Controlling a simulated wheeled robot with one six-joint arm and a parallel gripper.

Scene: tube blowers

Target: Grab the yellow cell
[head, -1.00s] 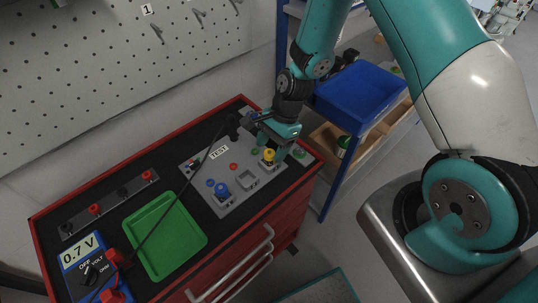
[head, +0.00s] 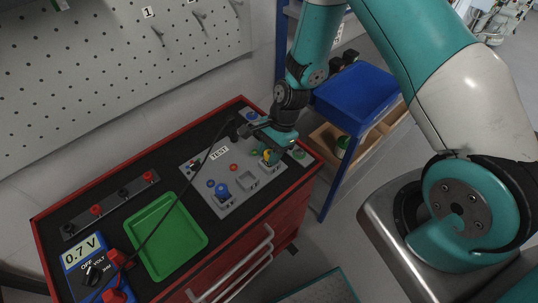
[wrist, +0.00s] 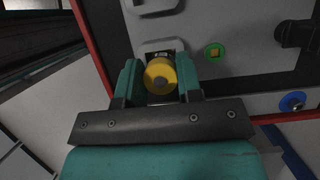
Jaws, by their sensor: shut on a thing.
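The yellow cell (wrist: 160,76) stands between the two teal fingers of my gripper (wrist: 159,82) in the wrist view, its round top facing the camera. In the head view the yellow cell (head: 268,157) shows only partly, below my gripper (head: 272,152), at the right end of the grey test plate (head: 212,180). My gripper is shut on the cell. The cell appears to be still at its square socket; its lower part is hidden, so I cannot tell whether it is raised.
A blue cell (head: 222,190) stands on the plate, with an empty square socket (head: 247,178) beside it. A green tray (head: 165,236) lies to the left, near a blue voltmeter (head: 88,262) reading 0.7 V. A blue bin (head: 355,97) stands on the shelf at right.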

